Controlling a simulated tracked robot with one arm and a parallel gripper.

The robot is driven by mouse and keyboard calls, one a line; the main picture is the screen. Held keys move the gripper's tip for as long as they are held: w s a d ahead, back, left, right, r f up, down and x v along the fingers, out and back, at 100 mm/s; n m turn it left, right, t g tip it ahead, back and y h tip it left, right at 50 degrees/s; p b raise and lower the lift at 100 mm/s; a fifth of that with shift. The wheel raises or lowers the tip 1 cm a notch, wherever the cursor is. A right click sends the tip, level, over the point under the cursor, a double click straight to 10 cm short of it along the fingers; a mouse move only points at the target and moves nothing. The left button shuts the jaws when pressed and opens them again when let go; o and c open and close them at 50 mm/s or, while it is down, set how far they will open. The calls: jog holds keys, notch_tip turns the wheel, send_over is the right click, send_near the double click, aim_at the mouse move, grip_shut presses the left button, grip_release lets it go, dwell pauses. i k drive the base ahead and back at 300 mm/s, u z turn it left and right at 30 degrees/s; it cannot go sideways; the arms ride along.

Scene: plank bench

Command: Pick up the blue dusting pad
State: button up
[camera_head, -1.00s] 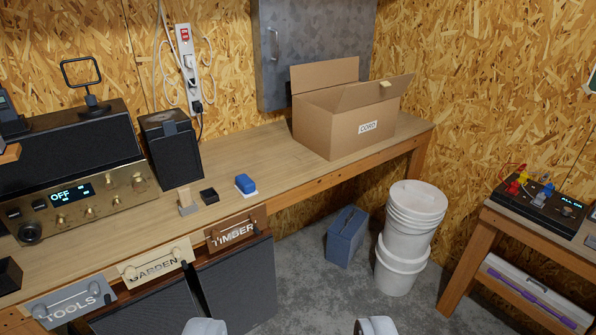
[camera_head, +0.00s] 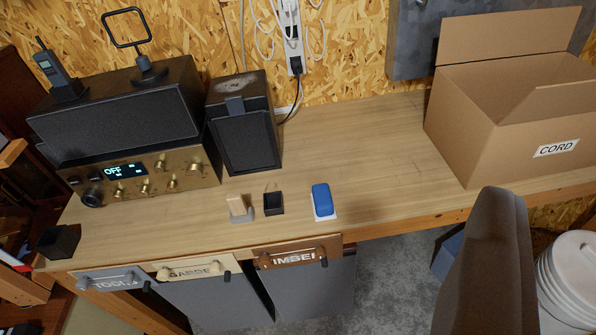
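The blue dusting pad (camera_head: 322,198) lies on the plank bench (camera_head: 370,165), near its front edge and right of centre. It has a rounded blue top and a thin white underside showing at its front. Nothing touches it from above. My gripper's fingertips do not show in this view, so I cannot see whether it is open or shut.
A small black box (camera_head: 273,204) and a wooden block on a grey base (camera_head: 239,207) stand left of the pad. A black speaker (camera_head: 246,130) is behind them. A cardboard box (camera_head: 480,125) stands right. A large dark form (camera_head: 487,265) blocks the lower right.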

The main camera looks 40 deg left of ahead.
aim_at(322, 203)
jog(key=u, duration=0.45)
jog(key=i, duration=0.9)
jog(key=u, duration=0.6)
jog(key=k, duration=0.75)
jog(key=u, duration=0.25)
jog(key=i, duration=0.75)
jog(key=z, duration=0.15)
